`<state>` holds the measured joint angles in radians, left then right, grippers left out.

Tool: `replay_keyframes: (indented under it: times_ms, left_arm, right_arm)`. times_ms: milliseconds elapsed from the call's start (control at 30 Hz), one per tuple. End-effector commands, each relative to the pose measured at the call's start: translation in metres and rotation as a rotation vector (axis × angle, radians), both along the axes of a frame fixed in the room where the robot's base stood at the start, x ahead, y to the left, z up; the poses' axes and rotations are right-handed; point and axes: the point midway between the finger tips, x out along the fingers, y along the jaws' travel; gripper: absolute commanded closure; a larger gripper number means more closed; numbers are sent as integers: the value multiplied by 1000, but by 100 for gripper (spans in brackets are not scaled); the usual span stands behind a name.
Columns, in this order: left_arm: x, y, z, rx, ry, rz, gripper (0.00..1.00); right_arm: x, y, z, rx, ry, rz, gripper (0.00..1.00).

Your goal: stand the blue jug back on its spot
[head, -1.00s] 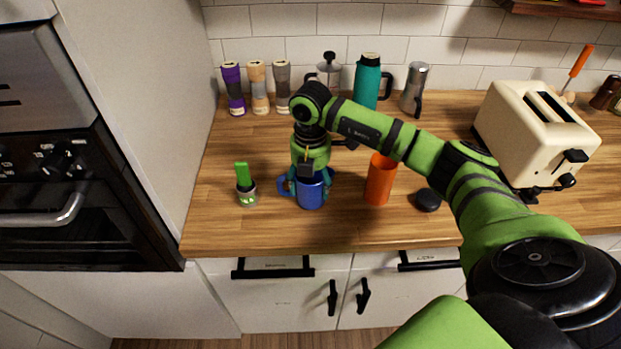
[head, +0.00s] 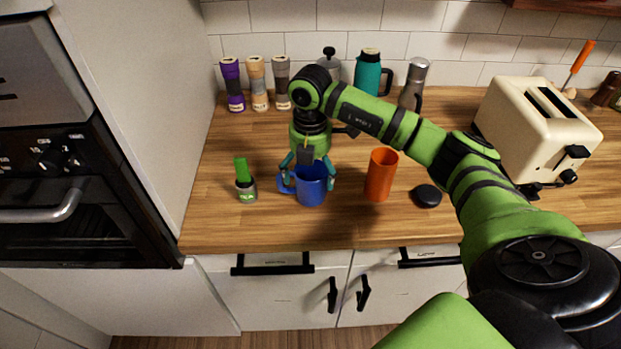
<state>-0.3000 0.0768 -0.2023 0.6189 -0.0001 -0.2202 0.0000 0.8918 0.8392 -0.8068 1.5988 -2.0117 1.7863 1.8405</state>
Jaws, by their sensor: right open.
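The blue jug (head: 311,189) stands upright on the wooden counter, left of an orange cup, with its handle to the left. My right gripper (head: 309,176) is above it, pointing down. Its teal fingers are spread at either side of the jug's upper part, apart enough to be open. Whether a finger touches the jug I cannot tell. My left gripper is not in view.
An orange cup (head: 381,175) and a black round lid (head: 427,196) stand right of the jug. Grinders, a teal flask (head: 368,72) and a cream toaster (head: 537,131) stand behind. The counter (head: 300,232) is clear in front.

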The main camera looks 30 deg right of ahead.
Motion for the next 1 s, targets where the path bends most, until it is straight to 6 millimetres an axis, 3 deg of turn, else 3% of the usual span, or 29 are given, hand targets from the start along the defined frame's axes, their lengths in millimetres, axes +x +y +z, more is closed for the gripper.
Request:
replay_keyframes:
  times_ms: [200,400,600,1000]
  left_arm:
    - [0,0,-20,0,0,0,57]
    - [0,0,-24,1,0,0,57]
    - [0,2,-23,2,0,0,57]
    - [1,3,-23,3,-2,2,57]
  right_arm:
    - [2,0,47,0,-9,-1,6]
    - [1,0,86,-2,-6,-2,6]
    - [0,0,98,1,-2,-1,6]
    - [0,0,99,0,-1,-2,6]
